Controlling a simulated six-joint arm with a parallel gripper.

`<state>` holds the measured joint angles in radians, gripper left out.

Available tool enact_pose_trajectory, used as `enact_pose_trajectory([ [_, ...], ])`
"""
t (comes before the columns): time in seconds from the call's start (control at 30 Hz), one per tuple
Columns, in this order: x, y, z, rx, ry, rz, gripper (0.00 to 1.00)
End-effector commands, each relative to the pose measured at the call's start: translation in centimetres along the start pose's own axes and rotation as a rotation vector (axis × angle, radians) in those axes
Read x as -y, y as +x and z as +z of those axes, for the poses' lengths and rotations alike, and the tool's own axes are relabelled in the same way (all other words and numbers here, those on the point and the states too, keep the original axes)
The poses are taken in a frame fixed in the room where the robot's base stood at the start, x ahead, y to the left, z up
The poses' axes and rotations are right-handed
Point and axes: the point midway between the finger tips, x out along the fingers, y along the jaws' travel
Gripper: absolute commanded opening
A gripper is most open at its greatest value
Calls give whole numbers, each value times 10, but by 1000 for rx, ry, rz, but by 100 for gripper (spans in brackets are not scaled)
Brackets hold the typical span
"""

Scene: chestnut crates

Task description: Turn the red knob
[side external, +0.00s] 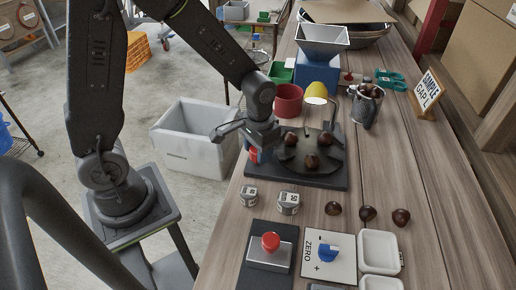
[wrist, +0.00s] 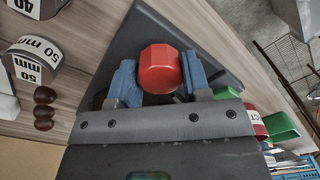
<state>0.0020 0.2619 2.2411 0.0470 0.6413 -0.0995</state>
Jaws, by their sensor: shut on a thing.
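The red knob (wrist: 160,68) is faceted and sits between the two blue fingers of my gripper (wrist: 161,82) in the wrist view. My gripper is shut on it, one finger at each side. In the side view my gripper (side external: 257,152) points down at the left edge of a dark base plate (side external: 325,180). Only a small red part of the knob (side external: 253,156) shows there, between the fingers. A round dark plate (side external: 293,140) holding several chestnuts stands on the base, beside my gripper.
Two grey size gauges (side external: 288,203) and three loose chestnuts (side external: 367,213) lie in front. A red button (side external: 270,241) and a blue zero knob (side external: 328,252) are nearer. A red cup (side external: 288,101) and a metal bucket (side external: 365,109) stand behind. A white crate (side external: 187,137) is left of the bench.

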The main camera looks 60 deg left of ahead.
Motion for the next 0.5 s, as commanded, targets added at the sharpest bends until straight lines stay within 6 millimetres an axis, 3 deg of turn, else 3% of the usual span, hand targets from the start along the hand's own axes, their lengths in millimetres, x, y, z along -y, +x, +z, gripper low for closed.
enact_pose_trajectory([
  [0.5,-1,0,1,-14,488,0,20],
])
